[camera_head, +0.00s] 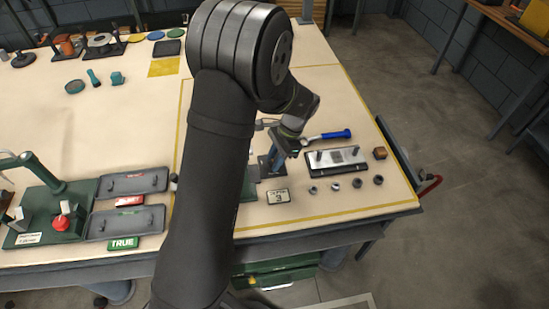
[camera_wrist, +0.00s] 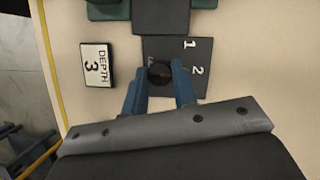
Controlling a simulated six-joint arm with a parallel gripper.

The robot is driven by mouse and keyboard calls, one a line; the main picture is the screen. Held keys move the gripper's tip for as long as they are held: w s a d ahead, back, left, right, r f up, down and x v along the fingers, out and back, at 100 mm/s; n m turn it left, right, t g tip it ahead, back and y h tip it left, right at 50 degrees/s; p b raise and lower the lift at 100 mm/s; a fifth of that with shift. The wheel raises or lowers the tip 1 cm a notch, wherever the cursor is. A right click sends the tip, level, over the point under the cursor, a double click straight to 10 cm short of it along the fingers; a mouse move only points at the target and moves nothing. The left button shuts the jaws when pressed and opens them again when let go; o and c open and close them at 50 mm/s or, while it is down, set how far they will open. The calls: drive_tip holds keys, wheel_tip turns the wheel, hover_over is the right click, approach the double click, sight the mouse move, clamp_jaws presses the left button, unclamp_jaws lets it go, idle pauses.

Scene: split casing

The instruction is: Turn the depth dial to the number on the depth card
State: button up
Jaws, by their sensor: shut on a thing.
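The depth card (camera_wrist: 97,65) reads "DEPTH 3" in the wrist view. It also lies on the table in the head view (camera_head: 278,197), just in front of my gripper. The depth dial (camera_wrist: 160,72) is a round dark knob on a dark plate (camera_wrist: 212,78) marked 1 and 2. Another mark near the knob is partly hidden and unclear. My gripper (camera_wrist: 160,80) is shut on the dial, with one blue finger on each side of it. Which number the dial points to cannot be told. In the head view my arm covers part of the dial's fixture.
A metal block with pegs (camera_head: 337,160) and several dark rings (camera_head: 357,183) lie to the right. A blue-handled tool (camera_head: 335,135) lies behind, and a small brown cube (camera_head: 380,153) sits near the right edge. Grey trays (camera_head: 125,222) stand left of my arm.

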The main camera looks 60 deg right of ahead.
drive_tip(key=m+t+h, duration=0.1)
drive_tip(key=m, duration=0.3)
drive_tip(key=shift+s+m, duration=0.15)
drive_tip(key=shift+m, duration=0.15)
drive_tip(key=shift+a+m+t+h, duration=0.15)
drive_tip(key=shift+m+t+h, duration=0.45)
drive_tip(key=shift+m, duration=1.2)
drive_tip(key=o, duration=1)
drive_tip(key=shift+r, duration=0.1)
drive_tip(key=v, duration=1.7)
drive_tip(key=shift+a+r, duration=0.3)
drive_tip(key=shift+a, duration=0.05)
